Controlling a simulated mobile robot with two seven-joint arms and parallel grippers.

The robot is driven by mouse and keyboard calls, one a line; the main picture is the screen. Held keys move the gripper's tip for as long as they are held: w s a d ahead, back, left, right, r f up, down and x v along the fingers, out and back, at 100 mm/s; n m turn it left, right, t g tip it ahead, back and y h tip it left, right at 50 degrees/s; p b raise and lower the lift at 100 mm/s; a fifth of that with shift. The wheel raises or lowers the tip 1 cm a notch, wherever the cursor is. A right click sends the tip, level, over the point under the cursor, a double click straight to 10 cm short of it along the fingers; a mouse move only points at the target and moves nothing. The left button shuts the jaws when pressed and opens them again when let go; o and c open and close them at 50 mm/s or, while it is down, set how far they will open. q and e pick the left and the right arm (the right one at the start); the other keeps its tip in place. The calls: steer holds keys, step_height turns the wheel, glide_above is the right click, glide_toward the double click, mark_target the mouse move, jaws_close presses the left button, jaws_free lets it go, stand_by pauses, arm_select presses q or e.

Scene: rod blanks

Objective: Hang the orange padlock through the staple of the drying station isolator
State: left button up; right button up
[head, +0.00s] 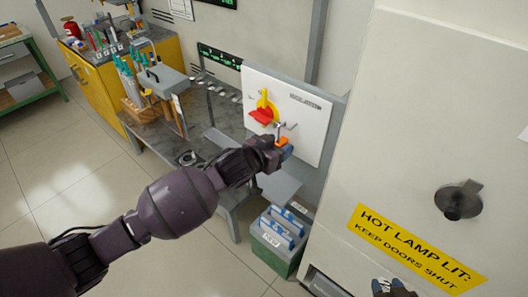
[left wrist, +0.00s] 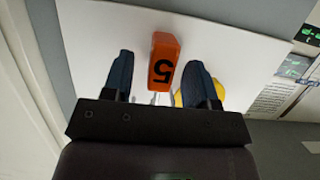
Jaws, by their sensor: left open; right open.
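The white isolator panel (head: 312,140) carries a red handle (head: 262,116) on a yellow plate (head: 268,98), with a small grey metal staple (head: 288,125) below. The orange padlock (head: 281,141) is just under the staple, partly hidden by my left gripper (head: 284,150). The fingers are open. I cannot tell clearly whether the shackle passes through the staple. My right gripper (head: 393,287) is open at the bottom edge, away from the panel.
A grey bench (head: 210,110) with tools stands left of the panel. A green crate (head: 275,248) with blue-and-white packs sits below it. A large pale cabinet (head: 430,120) with a yellow warning label (head: 415,248) fills the right. Floor at left is clear.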

arm_select(q)
steer(key=v, duration=0.9)
steer(key=shift+s+a, duration=0.2)
steer(key=shift+s, duration=0.05)
steer(key=shift+r, duration=0.15)
